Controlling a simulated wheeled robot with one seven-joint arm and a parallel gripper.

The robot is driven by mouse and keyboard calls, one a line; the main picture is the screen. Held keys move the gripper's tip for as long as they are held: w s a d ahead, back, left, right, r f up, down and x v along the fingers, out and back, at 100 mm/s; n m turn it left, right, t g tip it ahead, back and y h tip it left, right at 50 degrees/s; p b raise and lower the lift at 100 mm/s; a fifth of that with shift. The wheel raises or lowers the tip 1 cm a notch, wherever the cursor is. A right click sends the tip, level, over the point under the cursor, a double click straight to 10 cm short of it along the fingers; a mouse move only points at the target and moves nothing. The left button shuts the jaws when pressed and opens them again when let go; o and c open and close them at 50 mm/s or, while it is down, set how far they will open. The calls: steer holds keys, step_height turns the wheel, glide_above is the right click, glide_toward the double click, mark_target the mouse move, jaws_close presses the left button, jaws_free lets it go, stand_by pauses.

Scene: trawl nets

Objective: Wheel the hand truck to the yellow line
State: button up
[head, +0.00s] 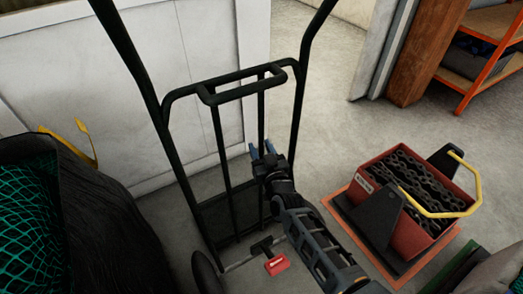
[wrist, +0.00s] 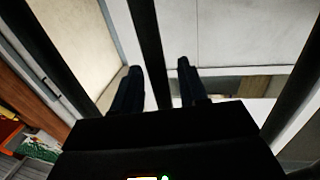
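The hand truck (head: 182,170) stands upright at the centre of the head view, a black tubular frame with two tall side rails, a looped handle and a dark plate low down. One wheel shows at the lower left. My gripper (head: 262,148) is at the truck's right inner upright. In the wrist view my gripper (wrist: 158,85) has its two blue-black fingers apart, with a dark upright bar (wrist: 147,40) of the truck running between them. Gaps show beside the bar, so the fingers do not look closed on it. No yellow line is in view.
A red crate (head: 371,185) of dark chain with a yellow handle sits on an orange-edged base at right. A dark bag (head: 95,225) with green netting fills the lower left. A white panel (head: 200,70) stands behind. An orange-framed shelf (head: 477,78) is upper right.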

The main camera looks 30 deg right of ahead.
jaws_close()
stand_by(1.2)
